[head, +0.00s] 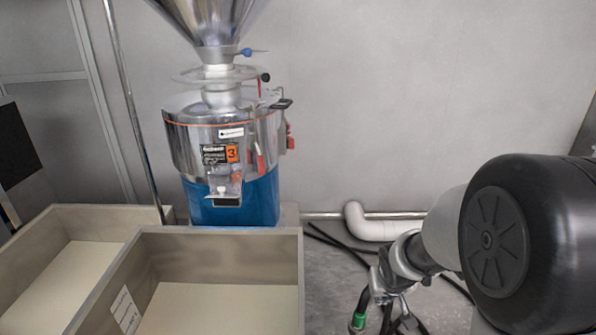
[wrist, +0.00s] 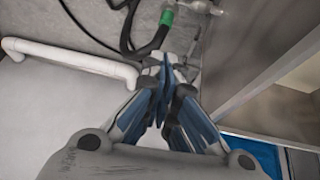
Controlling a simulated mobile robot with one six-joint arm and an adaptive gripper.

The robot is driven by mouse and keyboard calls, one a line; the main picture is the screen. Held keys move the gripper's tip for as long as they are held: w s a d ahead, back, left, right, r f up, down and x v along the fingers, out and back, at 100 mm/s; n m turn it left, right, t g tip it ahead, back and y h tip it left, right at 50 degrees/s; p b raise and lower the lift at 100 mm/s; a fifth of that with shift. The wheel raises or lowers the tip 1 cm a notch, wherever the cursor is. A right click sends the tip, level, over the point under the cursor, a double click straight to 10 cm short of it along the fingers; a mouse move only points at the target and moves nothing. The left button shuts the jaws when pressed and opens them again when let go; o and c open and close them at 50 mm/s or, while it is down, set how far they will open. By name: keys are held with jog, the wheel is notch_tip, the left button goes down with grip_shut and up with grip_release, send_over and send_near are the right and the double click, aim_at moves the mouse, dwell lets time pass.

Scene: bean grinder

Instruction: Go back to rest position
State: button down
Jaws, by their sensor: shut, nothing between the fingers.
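My gripper (wrist: 165,72) shows in the wrist view with its blue-padded fingers together at the tips. Nothing is held between them. The tips point toward the grey floor area near a green hose coupling (wrist: 167,17), with a gap I cannot judge. The bean grinder (head: 222,150), with a steel drum, blue base and steel funnel on top, stands upright against the wall left of centre.
Two open wooden boxes stand in front of the grinder, a nearer one (head: 225,256) and a left one (head: 105,222). A box wall (wrist: 265,75) shows at right in the wrist view.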

jog(key=s+a+r, duration=0.2)
jog(key=s+r, duration=1)
jog(key=r, duration=0.1)
jog(key=s+a+r, duration=0.1)
jog(key=s+a, duration=0.1)
jog(key=s, duration=0.5)
jog(key=s+a+r+y, duration=0.1)
jog(key=s+a+r, duration=0.1)
jog(key=s, duration=0.5)
jog(key=shift+s+g, duration=0.3)
jog(key=shift+r, duration=0.1)
